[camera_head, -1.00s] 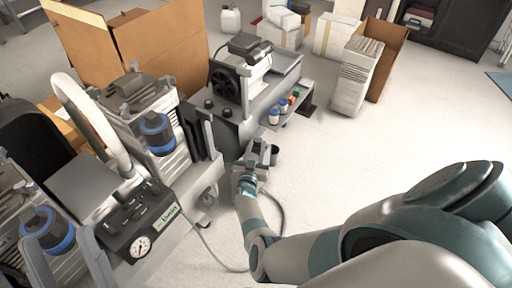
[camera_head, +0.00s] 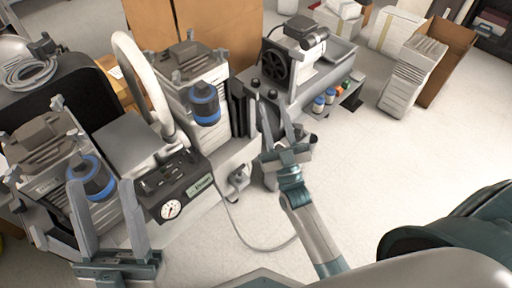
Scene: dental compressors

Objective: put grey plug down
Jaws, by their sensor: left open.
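I cannot make out the grey plug. A thin grey cable (camera_head: 240,236) loops across the floor in front of the compressors and passes out of sight behind my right forearm. My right gripper (camera_head: 273,112) points away in front of the middle compressor (camera_head: 247,92). Its fingers show a gap, but I cannot tell whether something small is held between them. My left gripper (camera_head: 110,192) is open with wide-spread fingers at the lower left, in front of the left compressor with a blue-ringed filter (camera_head: 96,177); nothing shows in it.
A control panel with a gauge (camera_head: 171,209) and a white hose (camera_head: 137,75) stand between the compressors. Small bottles (camera_head: 319,103) sit on a side shelf. Cardboard boxes (camera_head: 440,62) and white stacks (camera_head: 411,78) are behind. The floor (camera_head: 375,150) at right is clear.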

